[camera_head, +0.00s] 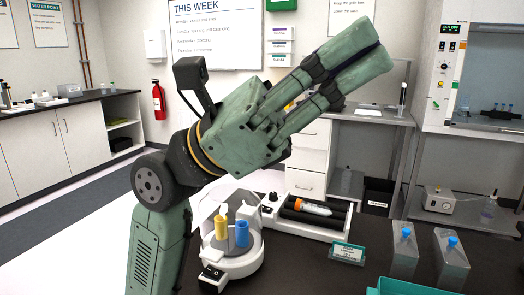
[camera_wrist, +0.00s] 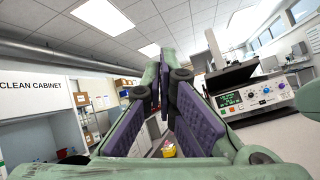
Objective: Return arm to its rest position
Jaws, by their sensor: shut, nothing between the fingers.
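My green gripper (camera_head: 350,62) is raised in the middle of the head view, pointing up and to the right. Its fingers lie close together with nothing between them. My arm bends at a dark elbow-like joint on the left and rises from the lower left. In the wrist view my gripper (camera_wrist: 162,75) shows its dark purple finger pads converging at the tips. The gripper is in the air, apart from the bench and the devices on it.
Below my arm, a white device (camera_head: 230,252) holds a yellow and a blue tube. Beside it, a roller device (camera_head: 312,214) carries an orange-capped tube. Blue-capped flasks (camera_head: 403,250) stand on the dark bench at right. The wrist view shows an instrument with knobs (camera_wrist: 255,95).

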